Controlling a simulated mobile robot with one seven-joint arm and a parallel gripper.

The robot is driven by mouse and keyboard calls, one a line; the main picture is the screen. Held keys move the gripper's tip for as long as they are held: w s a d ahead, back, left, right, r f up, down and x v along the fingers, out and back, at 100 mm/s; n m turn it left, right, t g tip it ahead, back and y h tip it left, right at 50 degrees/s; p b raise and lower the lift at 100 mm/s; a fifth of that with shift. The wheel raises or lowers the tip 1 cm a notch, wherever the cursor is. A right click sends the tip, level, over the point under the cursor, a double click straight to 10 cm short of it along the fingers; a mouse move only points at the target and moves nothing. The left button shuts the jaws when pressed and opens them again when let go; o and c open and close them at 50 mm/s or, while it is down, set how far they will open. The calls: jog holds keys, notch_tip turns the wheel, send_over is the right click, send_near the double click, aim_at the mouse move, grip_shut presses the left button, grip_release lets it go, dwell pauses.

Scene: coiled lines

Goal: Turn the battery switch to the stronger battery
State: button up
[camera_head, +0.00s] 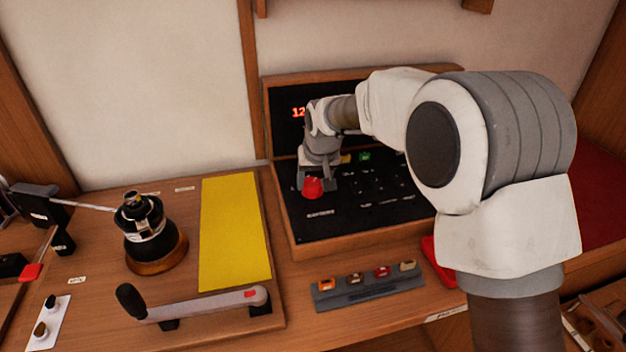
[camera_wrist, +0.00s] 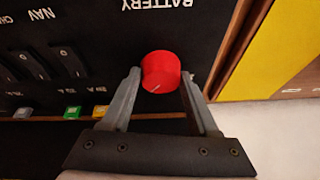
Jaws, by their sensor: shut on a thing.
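The battery switch is a red round knob (camera_head: 312,187) on the black panel (camera_head: 375,215). In the wrist view the knob (camera_wrist: 160,72) has a short pale line on its face, near its lower edge, and the word BATTERY, upside down, beyond it. My gripper (camera_head: 318,174) is shut on the knob, with one finger at each side in the wrist view (camera_wrist: 161,78). A red-lit display (camera_head: 299,112) at the panel's upper left begins with "12"; my arm hides the rest.
Rocker switches (camera_wrist: 68,62) and small coloured squares (camera_wrist: 100,111) are beside the knob. A wooden frame edges the panel. A winch (camera_head: 150,225), a yellow sheet (camera_head: 235,230), a crank handle (camera_head: 195,308) and a strip of coloured buttons (camera_head: 368,285) lie on the wooden counter.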

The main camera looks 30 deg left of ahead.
jog(key=n+g+p, duration=0.1)
jog(key=n, duration=0.1)
jog(key=n+y+p, duration=0.1)
jog(key=n, duration=0.2)
jog(key=shift+w+d+r+n+g, duration=0.1)
jog(key=shift+w+d+n+g, duration=0.1)
jog(key=shift+n+g, duration=0.15)
jog(key=n+g+p, duration=0.1)
jog(key=n, duration=0.1)
jog(key=n+g+p, duration=0.1)
jog(key=n, duration=0.1)
jog(key=shift+w+a+y+p, duration=0.1)
jog(key=shift+y+p, duration=0.2)
jog(key=n+g+p, duration=0.1)
jog(key=n, duration=0.2)
jog(key=n+g+p, duration=0.1)
jog(key=n+p, duration=0.1)
jog(key=n, duration=0.1)
jog(key=shift+w+a, duration=0.1)
jog(key=shift+w+n+g+h+p, duration=0.1)
jog(key=shift+n+g+h+p, duration=0.35)
jog(key=shift+n, duration=0.65)
jog(key=shift+n+g+h+p, duration=0.2)
jog(key=shift+n+h+p, duration=0.3)
jog(key=shift+n, duration=0.55)
jog(key=o, duration=1.4)
jog(key=shift+c, duration=0.2)
